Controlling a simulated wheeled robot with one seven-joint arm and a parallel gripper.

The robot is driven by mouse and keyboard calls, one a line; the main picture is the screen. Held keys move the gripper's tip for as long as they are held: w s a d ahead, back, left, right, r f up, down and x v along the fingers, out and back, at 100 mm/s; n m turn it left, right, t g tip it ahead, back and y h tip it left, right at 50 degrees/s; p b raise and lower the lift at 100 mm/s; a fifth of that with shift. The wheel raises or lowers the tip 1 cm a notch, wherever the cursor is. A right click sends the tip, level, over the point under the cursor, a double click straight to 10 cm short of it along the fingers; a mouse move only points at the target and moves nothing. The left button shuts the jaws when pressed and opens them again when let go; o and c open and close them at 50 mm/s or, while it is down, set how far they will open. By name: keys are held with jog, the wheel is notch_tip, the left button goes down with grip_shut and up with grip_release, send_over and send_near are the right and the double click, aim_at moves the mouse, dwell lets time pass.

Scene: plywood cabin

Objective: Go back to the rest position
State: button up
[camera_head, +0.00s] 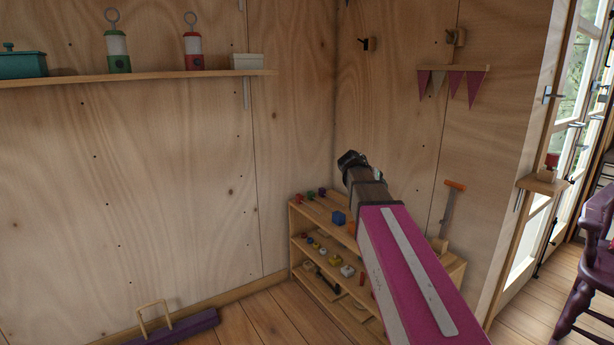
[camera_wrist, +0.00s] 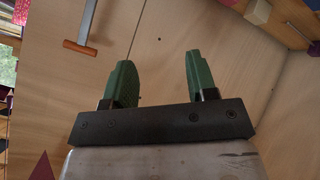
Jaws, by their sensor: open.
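My arm, magenta with a pale stripe, reaches from the bottom right toward the corner of the cabin in the head view. Its dark end (camera_head: 353,160) is raised in front of the plywood walls, above the low shelf unit. The fingers cannot be made out clearly there. In the wrist view my gripper (camera_wrist: 158,80) shows two green fingers standing well apart on a dark bar. Nothing is between them, only bare plywood behind. The gripper is open and empty.
A low wooden shelf unit (camera_head: 297,240) with small coloured items stands in the corner, partly behind my arm. A wall shelf (camera_head: 150,77) holds lanterns and boxes. An orange-handled tool (camera_head: 453,200) is by the right wall. A purple chair (camera_head: 590,270) stands at right. Floor (camera_head: 250,318) shows at lower left.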

jog(key=s+a+f+n+g+y, duration=0.1)
jog(key=s+a+f+y, duration=0.1)
jog(key=s+f, duration=0.5)
jog(key=s+a+f+n+g+y, duration=0.2)
jog(key=s+f, duration=0.6)
jog(key=f, duration=0.6)
jog(key=s+a+f+n+g+y, duration=0.1)
jog(key=s+f+y, duration=0.3)
jog(key=s+f, duration=0.4)
notch_tip(320, 180, down, 2)
jog(key=shift+a+f+n+g, duration=0.2)
jog(key=shift+a+n+g, duration=0.2)
jog(key=shift+a, duration=0.35)
